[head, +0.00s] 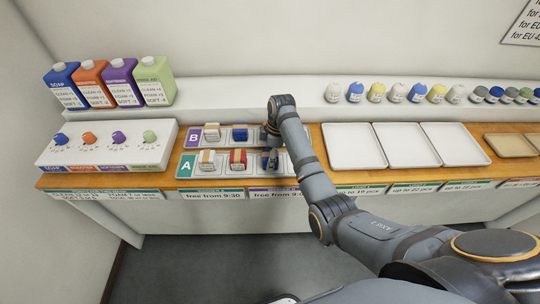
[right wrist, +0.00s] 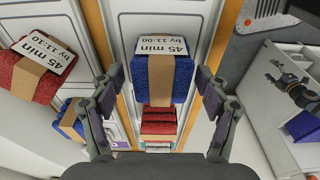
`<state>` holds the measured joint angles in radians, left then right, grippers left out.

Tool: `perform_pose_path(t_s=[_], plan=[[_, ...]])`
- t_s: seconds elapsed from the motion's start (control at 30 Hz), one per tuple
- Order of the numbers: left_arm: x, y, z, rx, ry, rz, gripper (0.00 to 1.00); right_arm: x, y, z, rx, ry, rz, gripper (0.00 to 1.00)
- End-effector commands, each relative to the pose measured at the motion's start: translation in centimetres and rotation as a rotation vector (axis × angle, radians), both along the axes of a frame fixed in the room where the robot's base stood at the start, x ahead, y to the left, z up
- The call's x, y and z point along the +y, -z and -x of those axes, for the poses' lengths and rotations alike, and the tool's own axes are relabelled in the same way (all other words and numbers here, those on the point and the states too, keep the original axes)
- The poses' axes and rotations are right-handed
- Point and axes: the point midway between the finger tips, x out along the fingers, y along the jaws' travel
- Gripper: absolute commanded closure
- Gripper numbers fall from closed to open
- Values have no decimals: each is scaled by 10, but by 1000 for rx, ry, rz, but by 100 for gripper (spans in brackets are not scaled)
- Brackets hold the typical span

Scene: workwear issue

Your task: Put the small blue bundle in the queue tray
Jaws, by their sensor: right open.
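A blue bundle (right wrist: 158,90) with a tan band and a white tag reading "45 min by 11:00" lies between the spread fingers of my right gripper (right wrist: 160,88) in the right wrist view. The fingers stand apart on both sides of it. In the head view, my right gripper (head: 270,158) is at the right end of the row marked A and partly hides what is there. Another blue bundle (head: 240,133) lies in the row marked B. I cannot tell which tray is called the queue tray. My left gripper is out of view.
White trays (head: 355,147) to the right are empty. Colored bottles (head: 62,85) and a dial panel (head: 105,148) stand left.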

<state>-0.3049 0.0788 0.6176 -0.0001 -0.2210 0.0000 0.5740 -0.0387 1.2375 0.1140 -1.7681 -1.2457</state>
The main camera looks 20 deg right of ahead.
Motion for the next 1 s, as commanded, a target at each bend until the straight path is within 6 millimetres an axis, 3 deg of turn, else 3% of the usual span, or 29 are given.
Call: perform_pose_path(t_s=[0.13, 0.27, 0.43, 0.6, 0.77, 1.0], plan=[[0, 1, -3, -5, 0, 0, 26, 0, -4, -1, -2, 0, 0, 24], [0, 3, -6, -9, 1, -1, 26, -3, -23, -1, -5, 1, 0, 24], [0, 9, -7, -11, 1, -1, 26, -9, -67, 1, -7, 0, 0, 24], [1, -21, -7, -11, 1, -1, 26, -15, -112, 4, 0, 1, 1, 24], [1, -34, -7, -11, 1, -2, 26, -17, -123, 5, 0, 1, 1, 24], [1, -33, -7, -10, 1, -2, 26, -17, -122, 5, 0, 0, 0, 24]])
